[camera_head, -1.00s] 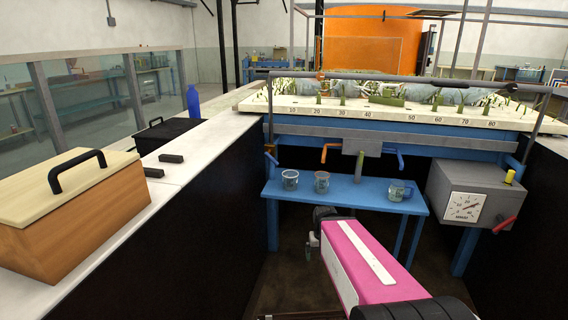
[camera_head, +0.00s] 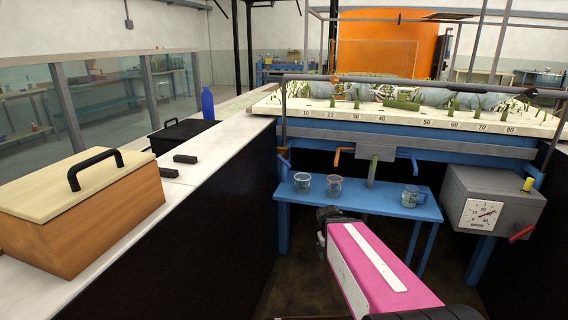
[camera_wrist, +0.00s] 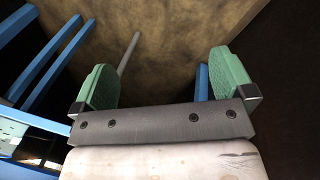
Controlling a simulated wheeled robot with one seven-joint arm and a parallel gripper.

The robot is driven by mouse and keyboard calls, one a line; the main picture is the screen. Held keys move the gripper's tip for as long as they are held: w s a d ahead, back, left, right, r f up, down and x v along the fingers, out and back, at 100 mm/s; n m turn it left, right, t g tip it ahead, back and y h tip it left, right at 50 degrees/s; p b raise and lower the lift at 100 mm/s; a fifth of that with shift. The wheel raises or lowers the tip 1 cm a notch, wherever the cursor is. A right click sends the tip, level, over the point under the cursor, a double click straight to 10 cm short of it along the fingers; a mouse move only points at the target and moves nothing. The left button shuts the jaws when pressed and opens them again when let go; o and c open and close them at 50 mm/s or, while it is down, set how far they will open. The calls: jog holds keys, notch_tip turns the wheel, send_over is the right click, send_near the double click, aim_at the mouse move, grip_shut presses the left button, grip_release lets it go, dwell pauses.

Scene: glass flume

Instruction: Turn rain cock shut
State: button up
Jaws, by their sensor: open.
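Several coloured levers sit under the flume bed; no label shows which is the rain cock. In the head view they are a blue lever (camera_head: 284,161) at left, an orange lever (camera_head: 343,151) left of the grey centre block, and another blue lever (camera_head: 415,162) at right. A red lever (camera_head: 521,234) is on the grey dial box at far right. My gripper (camera_wrist: 164,77) is open and empty in the wrist view, its green pads apart over the floor. In the head view my pink arm link hides much of it; it is low, in front of the blue bench, apart from the levers.
The grey dial box (camera_head: 508,190) carries a yellow knob (camera_head: 528,184). A wooden box (camera_head: 80,222) stands on the left counter (camera_head: 205,160). Dark walls flank the gap.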

jog(key=w+a+r+n+t+h, duration=0.1)
jog(key=w+r+n+t+h, duration=0.35)
jog(key=w, duration=0.45)
jog(key=n+t+y, duration=0.2)
jog(key=n+t, duration=1)
jog(key=n, duration=0.6)
send_near(284, 162)
jog(key=shift+m, duration=0.25)
jog(key=x, duration=1.1)
jog(key=shift+a, duration=0.1)
jog(key=c, duration=1)
